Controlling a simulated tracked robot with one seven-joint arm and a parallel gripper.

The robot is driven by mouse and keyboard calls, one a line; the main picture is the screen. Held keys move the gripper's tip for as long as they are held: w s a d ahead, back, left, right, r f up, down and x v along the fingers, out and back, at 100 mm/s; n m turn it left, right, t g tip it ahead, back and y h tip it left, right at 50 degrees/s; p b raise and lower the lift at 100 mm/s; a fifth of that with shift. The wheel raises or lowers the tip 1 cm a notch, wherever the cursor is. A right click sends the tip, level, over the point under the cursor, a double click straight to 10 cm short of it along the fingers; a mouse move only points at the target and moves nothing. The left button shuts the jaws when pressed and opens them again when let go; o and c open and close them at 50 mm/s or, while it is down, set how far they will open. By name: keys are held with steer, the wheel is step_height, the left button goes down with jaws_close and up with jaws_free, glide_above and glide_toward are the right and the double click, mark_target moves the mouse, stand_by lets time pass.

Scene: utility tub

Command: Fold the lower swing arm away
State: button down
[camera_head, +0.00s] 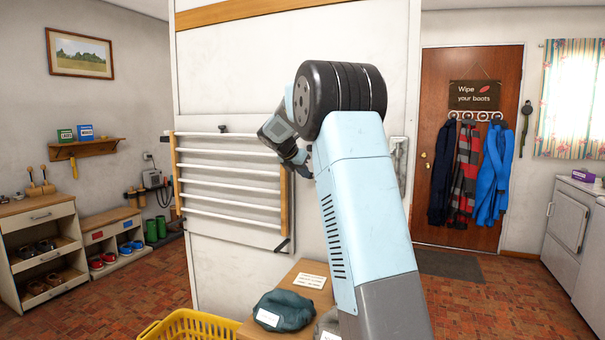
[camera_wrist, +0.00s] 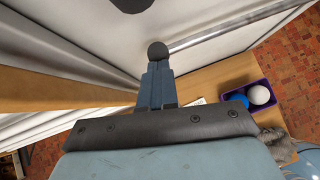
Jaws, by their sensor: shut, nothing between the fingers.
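A drying rack with several white rails (camera_head: 225,188) between two wooden uprights is mounted on the white panel. Its right wooden upright (camera_head: 284,205) stands beside my gripper (camera_head: 301,164). A short dark stay shows at the rack's lower right. I cannot tell for sure which part is the lower swing arm. In the wrist view my gripper (camera_wrist: 157,62) is shut and empty, its dark tip near a thin metal rod (camera_wrist: 225,25) running to the upper right. A wooden bar (camera_wrist: 65,90) lies left of the fingers. Whether the tip touches the rod is unclear.
Below the panel are a wooden surface (camera_head: 312,268) with a dark cloth bundle (camera_head: 283,311) and a yellow basket (camera_head: 190,326). In the wrist view a purple tray (camera_wrist: 263,86) holds a blue and a white ball. Floor is open left and right of the panel.

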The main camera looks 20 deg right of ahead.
steer(key=s+a+f+v, duration=0.1)
steer(key=f+v, duration=0.1)
steer(key=v, duration=1.1)
steer(key=s+a+m+y, duration=0.25)
steer(key=s+m, duration=0.35)
steer(key=s, duration=0.7)
steer(key=s+a+f+m+y, duration=0.1)
steer(key=s+a+f+m, duration=0.2)
steer(key=s+m, duration=0.3)
steer(key=s+a+f+m+y, duration=0.2)
steer(key=s+f+m, duration=0.3)
steer(key=s, duration=1)
steer(key=s+a+f+m+t+y, duration=0.1)
steer(key=s+f+m, duration=0.4)
steer(key=s, duration=0.6)
steer(key=a+m+y, duration=0.1)
steer(key=a, duration=0.1)
steer(key=shift+a+m, duration=0.35)
steer(key=shift+m, duration=0.05)
steer(key=shift+y, duration=0.25)
